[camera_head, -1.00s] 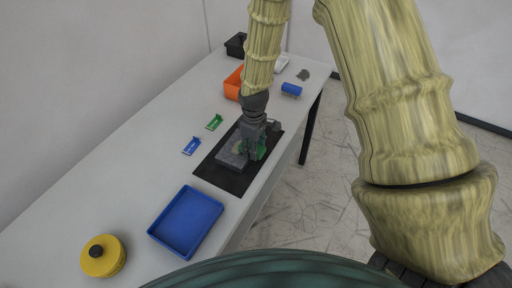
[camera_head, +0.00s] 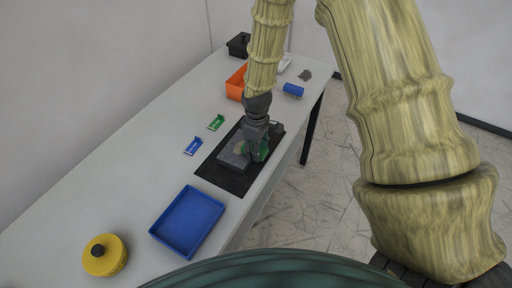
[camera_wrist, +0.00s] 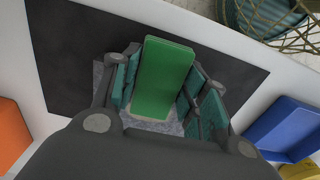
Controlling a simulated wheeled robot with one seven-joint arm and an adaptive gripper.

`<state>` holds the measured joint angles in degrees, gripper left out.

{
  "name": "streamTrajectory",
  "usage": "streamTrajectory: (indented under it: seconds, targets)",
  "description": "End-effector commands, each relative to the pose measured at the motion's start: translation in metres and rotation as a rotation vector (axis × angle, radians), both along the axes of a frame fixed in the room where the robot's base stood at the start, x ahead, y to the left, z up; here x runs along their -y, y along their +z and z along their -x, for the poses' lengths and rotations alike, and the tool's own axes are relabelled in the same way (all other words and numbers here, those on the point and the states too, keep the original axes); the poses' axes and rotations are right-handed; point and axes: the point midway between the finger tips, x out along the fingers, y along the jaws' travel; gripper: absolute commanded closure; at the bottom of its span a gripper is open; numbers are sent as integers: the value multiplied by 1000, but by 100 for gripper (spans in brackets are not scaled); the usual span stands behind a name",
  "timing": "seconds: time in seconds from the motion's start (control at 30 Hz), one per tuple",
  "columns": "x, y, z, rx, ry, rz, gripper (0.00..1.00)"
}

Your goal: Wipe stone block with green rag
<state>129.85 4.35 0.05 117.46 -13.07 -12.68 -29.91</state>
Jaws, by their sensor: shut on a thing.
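The grey stone block (camera_head: 231,160) lies on a black mat (camera_head: 222,180) on the white table in the head view. My gripper (camera_head: 257,154) is over the block's right end and points down. It is shut on the green rag (camera_wrist: 165,78), which looks like a flat green pad between the fingers in the wrist view. A little of the rag (camera_head: 264,150) shows beside the fingers in the head view. Grey stone (camera_wrist: 150,124) shows under the rag in the wrist view. Whether rag and stone touch is hard to tell.
A blue tray (camera_head: 188,222) and a yellow round tin (camera_head: 104,256) stand in front. Small green (camera_head: 216,122) and blue (camera_head: 193,146) items lie left of the mat. An orange bin (camera_head: 236,82), a black box (camera_head: 238,45) and a blue item (camera_head: 293,89) stand farther back.

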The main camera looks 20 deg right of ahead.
Motion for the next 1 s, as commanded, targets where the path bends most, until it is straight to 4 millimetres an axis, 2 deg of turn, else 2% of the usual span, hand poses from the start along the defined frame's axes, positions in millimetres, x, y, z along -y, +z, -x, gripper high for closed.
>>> streamTrajectory:
  seconds: [0.37,0.8,1.0]
  targets:
    - [-13,-3,-16,0,0,0,79]
    - [0,-1,1,-1,-1,0,79]
    - [1,-1,2,0,0,0,79]
